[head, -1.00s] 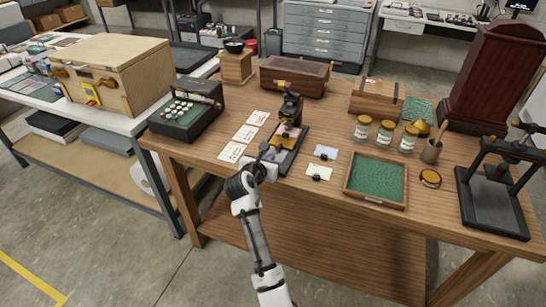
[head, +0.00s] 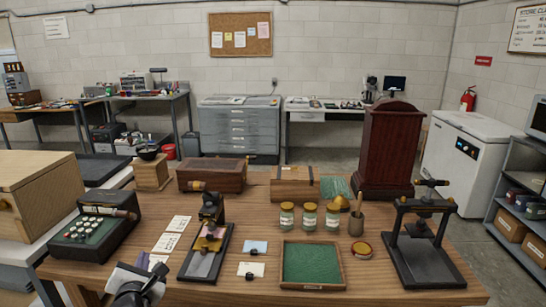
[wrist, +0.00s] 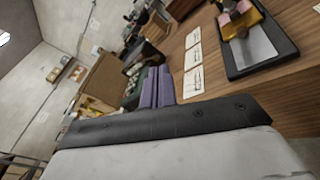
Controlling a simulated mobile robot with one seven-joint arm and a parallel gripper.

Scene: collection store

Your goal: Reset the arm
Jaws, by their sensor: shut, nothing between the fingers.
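My gripper (wrist: 157,86) shows in the wrist view with its two purple fingers side by side, shut and empty. In the head view my gripper (head: 150,262) is at the bottom left, at the front edge of the wooden table (head: 215,293). It is left of the small press on a dark base (head: 203,265) and near the white cards (head: 164,243). Most of my arm is out of the head view. In the wrist view the fingers reach past the cards (wrist: 193,60), with the dark base (wrist: 262,62) to the right.
A typewriter-like device (head: 95,235) stands to the left on the table. A green-lined tray (head: 312,264), several jars (head: 310,218) and a black screw press (head: 425,255) stand to the right. A tall dark wooden case (head: 388,150) is at the back right.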

